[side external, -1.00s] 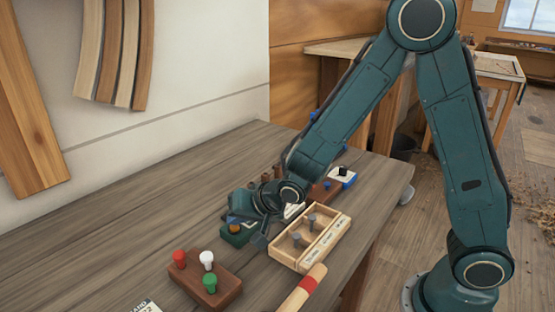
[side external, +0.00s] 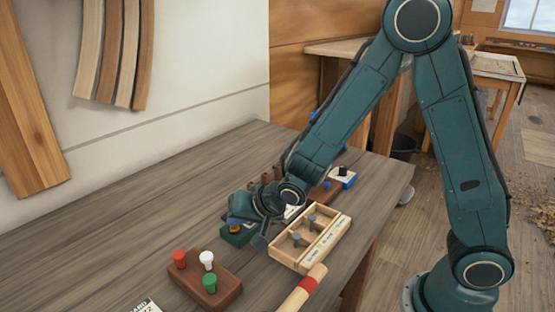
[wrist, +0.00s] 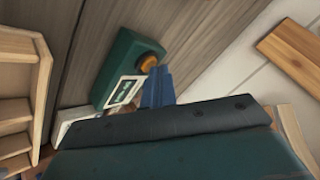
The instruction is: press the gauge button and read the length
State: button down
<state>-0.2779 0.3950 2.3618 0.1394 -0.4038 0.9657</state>
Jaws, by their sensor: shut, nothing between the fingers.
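The gauge is a dark green box (wrist: 122,58) on the bench; it also shows in the side view (side external: 236,239), partly behind my gripper. Its round orange button (wrist: 147,62) is on top at one end. A small framed display (wrist: 124,92) sits on the same face, with a greenish panel too small and blurred to read. My gripper (wrist: 158,72) is shut and empty, its fingertips right beside the button in the wrist view. I cannot tell whether they touch it. In the side view my gripper (side external: 261,241) hangs low beside the gauge.
A light wooden tray (side external: 334,240) with grey pegs stands close right of my gripper. A brown block (side external: 222,288) with red, white and green pegs is at the front. A red-banded wooden rod (side external: 300,292) lies near the bench edge. The bench (side external: 110,245) is clear to the left.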

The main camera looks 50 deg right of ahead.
aim_at(240, 231)
jog(key=shift+r, duration=0.85)
jog(key=shift+r, duration=0.1)
notch_tip(240, 231, up, 5)
jog(key=shift+f, duration=0.1)
dwell(0.6)
jog(key=s+d+r+n+g, duration=0.1)
jog(key=s+d+r+n, duration=0.3)
jog(key=s, duration=0.9)
jog(key=s+d+r+n+g+h, duration=0.1)
jog(key=s+d+r, duration=0.4)
jog(key=s, duration=0.8)
jog(key=r+n+g, duration=0.1)
jog(key=n, duration=0.1)
jog(key=shift+s+r+n+g, duration=0.3)
jog(key=shift+s+r+n, duration=0.1)
